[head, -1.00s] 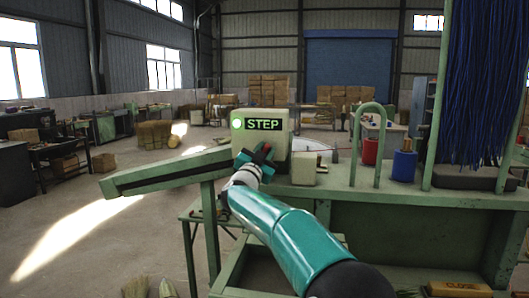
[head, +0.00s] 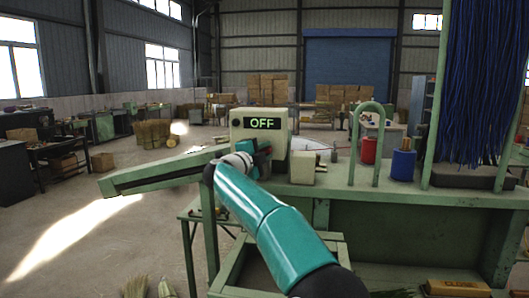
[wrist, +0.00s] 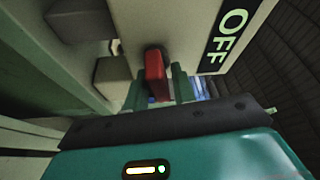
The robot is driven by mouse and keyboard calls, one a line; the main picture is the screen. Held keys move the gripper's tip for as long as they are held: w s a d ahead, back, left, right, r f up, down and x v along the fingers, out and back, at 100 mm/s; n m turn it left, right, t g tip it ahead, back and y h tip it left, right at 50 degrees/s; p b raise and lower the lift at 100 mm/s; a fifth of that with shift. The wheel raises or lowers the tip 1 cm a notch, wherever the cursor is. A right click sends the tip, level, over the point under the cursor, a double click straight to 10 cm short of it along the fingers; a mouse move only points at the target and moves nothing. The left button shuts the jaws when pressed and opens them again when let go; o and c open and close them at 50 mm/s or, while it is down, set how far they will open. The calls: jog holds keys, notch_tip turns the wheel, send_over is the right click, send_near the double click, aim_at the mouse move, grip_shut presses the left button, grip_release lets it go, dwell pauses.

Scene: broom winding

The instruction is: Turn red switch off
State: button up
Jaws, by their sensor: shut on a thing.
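The red switch (wrist: 156,75) sticks out from the face of a cream control box in the wrist view. My gripper (wrist: 160,88) is at the switch, with one teal finger on each side of it, shut on it. The control box (head: 280,122) stands on the green bench in the head view, and its display (head: 262,123) reads OFF. The same display shows in the wrist view (wrist: 231,35). In the head view my gripper (head: 262,150) is at the front of the box, and the switch is hidden there.
A small cream box (head: 305,168) stands just right of the control box. Further right on the green bench (head: 450,200) are a green hoop (head: 377,130), a red spool (head: 368,150) and a blue spool (head: 403,165). Open floor (head: 80,230) lies to the left.

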jog(key=shift+m+g, duration=0.4)
jog(key=shift+m, duration=0.7)
jog(key=o, duration=0.7)
jog(key=shift+o, duration=0.2)
jog(key=v, duration=1.3)
jog(key=shift+s, duration=0.4)
jog(key=shift+a, duration=0.15)
jog(key=shift+r, duration=0.15)
